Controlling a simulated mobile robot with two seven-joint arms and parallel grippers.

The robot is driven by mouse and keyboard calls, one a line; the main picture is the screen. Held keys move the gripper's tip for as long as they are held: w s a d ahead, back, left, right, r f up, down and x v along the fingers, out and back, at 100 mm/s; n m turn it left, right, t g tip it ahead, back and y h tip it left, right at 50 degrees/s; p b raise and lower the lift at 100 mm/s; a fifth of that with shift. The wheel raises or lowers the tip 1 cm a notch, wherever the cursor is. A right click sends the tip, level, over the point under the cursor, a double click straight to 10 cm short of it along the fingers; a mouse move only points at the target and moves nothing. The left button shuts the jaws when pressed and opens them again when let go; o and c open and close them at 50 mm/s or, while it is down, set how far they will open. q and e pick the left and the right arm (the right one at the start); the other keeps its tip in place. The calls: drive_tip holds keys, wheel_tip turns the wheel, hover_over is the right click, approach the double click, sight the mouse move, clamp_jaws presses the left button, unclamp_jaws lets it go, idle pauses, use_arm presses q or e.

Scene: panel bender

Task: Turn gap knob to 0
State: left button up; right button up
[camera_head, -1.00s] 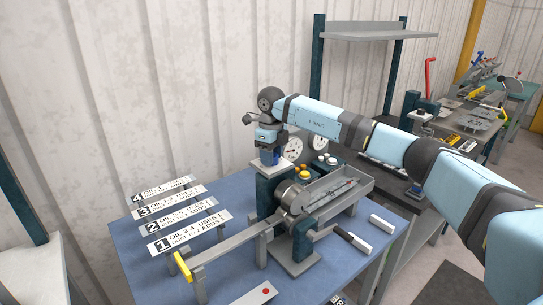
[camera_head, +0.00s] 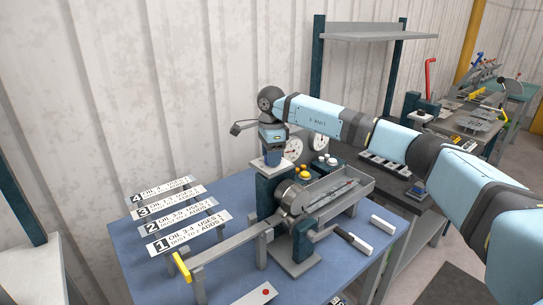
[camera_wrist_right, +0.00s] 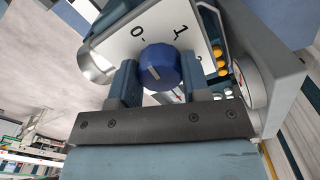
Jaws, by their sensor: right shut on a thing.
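The gap knob (camera_wrist_right: 160,68) is round and blue, on a white dial plate (camera_wrist_right: 122,48) marked 0, 1 and 2 in the right wrist view. A short pale line shows on the knob's face; which number it points to is hard to tell. My right gripper (camera_wrist_right: 157,80) is shut on the knob, with one dark blue finger on each side. In the head view my right gripper (camera_head: 272,157) points down on top of the dark bender post (camera_head: 266,190), and its fingers and wrist hide the knob. My left gripper is not in view.
The bender stands on a blue table (camera_head: 150,265). Numbered label strips (camera_head: 185,232) are at its left. Round gauges (camera_head: 293,147) and a tray (camera_head: 335,190) are close to the right gripper. A shelf (camera_head: 365,33) stands behind.

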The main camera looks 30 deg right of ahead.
drive_tip(key=shift+n, duration=0.5)
drive_tip(key=o, duration=0.9)
drive_tip(key=shift+o, duration=0.2)
drive_tip(key=shift+r, duration=0.15)
wheel_tip(320, 180, up, 14)
drive_tip(key=b, duration=0.1)
drive_tip(key=shift+f, duration=0.25)
